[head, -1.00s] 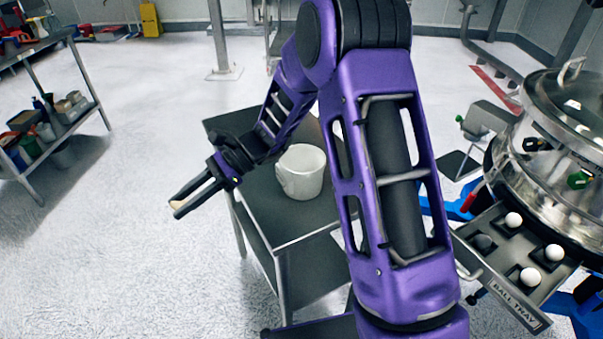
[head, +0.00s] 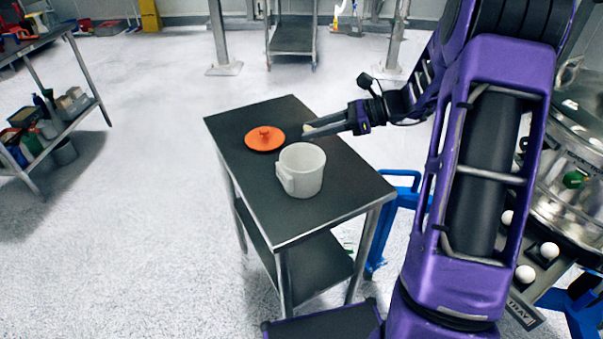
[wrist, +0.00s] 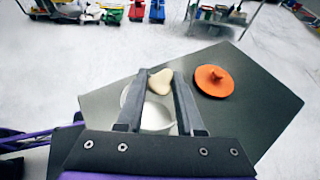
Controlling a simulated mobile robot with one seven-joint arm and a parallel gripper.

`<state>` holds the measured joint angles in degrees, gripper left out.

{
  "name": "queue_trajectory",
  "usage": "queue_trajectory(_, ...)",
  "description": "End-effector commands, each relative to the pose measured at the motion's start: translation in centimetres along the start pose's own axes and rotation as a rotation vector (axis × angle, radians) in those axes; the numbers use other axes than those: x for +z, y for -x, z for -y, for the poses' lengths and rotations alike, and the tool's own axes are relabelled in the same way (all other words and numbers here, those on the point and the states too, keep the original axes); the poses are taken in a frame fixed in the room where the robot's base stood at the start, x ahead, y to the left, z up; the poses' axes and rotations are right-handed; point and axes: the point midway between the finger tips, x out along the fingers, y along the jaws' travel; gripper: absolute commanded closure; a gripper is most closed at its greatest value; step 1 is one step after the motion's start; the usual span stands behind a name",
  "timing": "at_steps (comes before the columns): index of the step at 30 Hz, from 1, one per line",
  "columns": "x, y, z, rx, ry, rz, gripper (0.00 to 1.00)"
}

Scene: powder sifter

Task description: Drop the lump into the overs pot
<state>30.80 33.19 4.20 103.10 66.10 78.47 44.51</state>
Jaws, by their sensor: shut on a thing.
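The overs pot, a white pot with a handle (head: 302,172), stands upright and open-topped on the dark table. In the wrist view the pot (wrist: 156,118) shows below and behind my fingers, partly hidden by them. My gripper (head: 307,130) is at the pot's far side in the head view, apart from it. It is shut on the lump, a pale cream, irregular piece (wrist: 160,80) between the fingertips. The lump is barely visible in the head view. An orange lid with a knob (head: 265,139) lies on the table beside the pot.
The dark table (head: 325,215) is otherwise clear. At right stand the steel sifter (head: 572,190) and a ball tray with white balls (head: 525,273). A shelf cart (head: 50,120) stands at far left. Open floor lies between.

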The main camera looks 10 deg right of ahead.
Motion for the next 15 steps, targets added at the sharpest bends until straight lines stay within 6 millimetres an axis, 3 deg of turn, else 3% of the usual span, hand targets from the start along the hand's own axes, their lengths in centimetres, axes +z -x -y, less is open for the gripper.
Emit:
queue_trajectory(9,-3.7,-1.6,-0.1,0.002,-0.001,0.0,1.0)
queue_trajectory(15,-5.1,-2.2,-0.1,0.002,-0.001,0.0,1.0)
